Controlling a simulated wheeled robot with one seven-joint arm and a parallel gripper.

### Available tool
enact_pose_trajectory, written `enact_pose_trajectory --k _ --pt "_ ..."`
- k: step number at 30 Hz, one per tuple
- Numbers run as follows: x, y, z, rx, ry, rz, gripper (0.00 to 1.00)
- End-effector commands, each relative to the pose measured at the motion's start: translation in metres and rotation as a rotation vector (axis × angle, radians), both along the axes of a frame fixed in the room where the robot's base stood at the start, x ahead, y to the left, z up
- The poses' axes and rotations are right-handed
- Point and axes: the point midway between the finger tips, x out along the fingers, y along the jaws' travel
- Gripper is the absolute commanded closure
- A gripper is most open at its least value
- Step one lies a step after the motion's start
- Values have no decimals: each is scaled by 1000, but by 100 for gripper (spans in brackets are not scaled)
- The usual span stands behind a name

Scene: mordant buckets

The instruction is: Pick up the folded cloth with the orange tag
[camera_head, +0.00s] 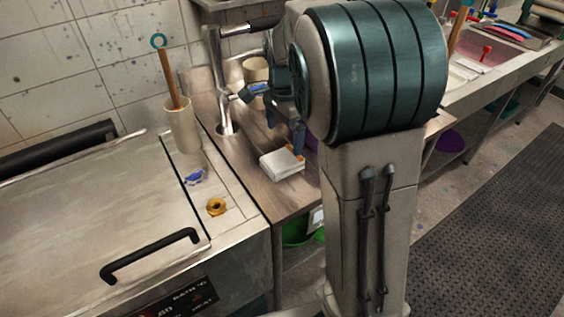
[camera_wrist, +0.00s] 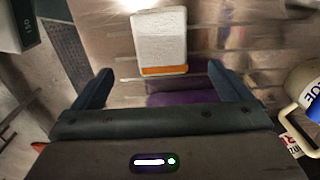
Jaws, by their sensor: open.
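The folded cloth is a white, flat, roughly square stack (camera_head: 281,165) on the steel counter beside the lidded bath. Its orange tag (camera_head: 294,149) shows along the edge nearer my gripper. In the wrist view the white cloth (camera_wrist: 160,38) lies at the top centre, with the orange tag (camera_wrist: 164,70) along its lower edge. My gripper (camera_head: 278,113) is open and empty above the counter, just behind the cloth in the head view. In the wrist view its two fingers (camera_wrist: 160,72) stand wide apart, left and right of the tag. I see no contact with the cloth.
A beige container (camera_head: 181,125) with a stick stands left of the cloth. A blue crumpled piece (camera_head: 195,177) and a brass ring (camera_head: 216,207) lie near the bath lid. A mug (camera_wrist: 303,95) is at the right in the wrist view. A purple surface (camera_wrist: 183,97) shows below the tag.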

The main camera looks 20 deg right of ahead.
Motion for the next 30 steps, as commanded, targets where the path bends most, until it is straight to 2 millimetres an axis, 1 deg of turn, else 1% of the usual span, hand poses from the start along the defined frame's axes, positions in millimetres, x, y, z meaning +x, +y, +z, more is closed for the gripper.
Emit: enact_pose_trajectory --k 1,3,6,11,13,18,21,24,30 --pt "-1 0 -11 -1 5 1 4" --pt "-1 0 -23 0 4 1 4" --pt "0 0 -35 0 2 0 4" --pt "0 0 -45 0 1 1 4" --pt "0 1 -52 -1 2 2 4" --pt "1 4 -79 -1 3 1 4" --pt "1 3 -90 1 1 1 4" --pt "1 3 -94 1 0 2 4" --pt "1 3 -94 0 -1 2 4"
